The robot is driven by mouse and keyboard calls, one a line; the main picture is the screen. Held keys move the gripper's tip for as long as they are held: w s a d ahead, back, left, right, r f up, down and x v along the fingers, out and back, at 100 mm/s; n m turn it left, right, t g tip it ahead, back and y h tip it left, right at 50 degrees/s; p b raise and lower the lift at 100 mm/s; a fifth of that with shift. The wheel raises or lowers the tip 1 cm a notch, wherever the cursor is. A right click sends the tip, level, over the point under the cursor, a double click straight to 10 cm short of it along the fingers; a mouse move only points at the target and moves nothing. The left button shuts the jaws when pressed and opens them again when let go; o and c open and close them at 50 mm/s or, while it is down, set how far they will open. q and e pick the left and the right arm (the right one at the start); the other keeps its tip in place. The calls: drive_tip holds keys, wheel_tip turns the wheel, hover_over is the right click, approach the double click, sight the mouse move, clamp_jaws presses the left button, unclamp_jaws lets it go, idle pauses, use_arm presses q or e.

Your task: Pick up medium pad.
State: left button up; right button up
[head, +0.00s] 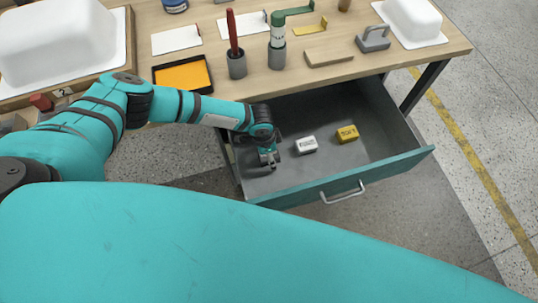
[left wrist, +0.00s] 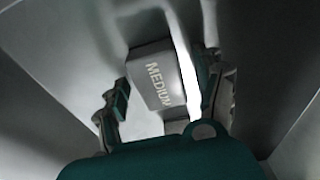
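The grey medium pad (left wrist: 157,78), a small block marked MEDIUM, shows in the left wrist view between the two fingers of my left gripper (left wrist: 162,88). The fingers are apart, with a gap visible beside the block, so they do not look closed on it. In the head view my left gripper (head: 268,156) points down inside the left part of the open drawer (head: 375,110). There the medium pad is hidden or too small to make out under the gripper. My right gripper is not in view.
In the drawer, a white block (head: 307,145) lies right of my gripper, and a yellow block (head: 347,134) lies farther right. The drawer front (head: 400,163) and its walls surround them. The workbench (head: 440,50) above holds cups, an orange tray (head: 182,76) and white tub shells (head: 412,18).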

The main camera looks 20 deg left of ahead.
use_arm(q)
drive_tip(key=c, duration=1.1)
wheel_tip(320, 180, up, 10)
drive_tip(key=shift+r+p, duration=0.1)
drive_tip(key=shift+p, duration=0.45)
drive_tip(key=shift+c, duration=0.2)
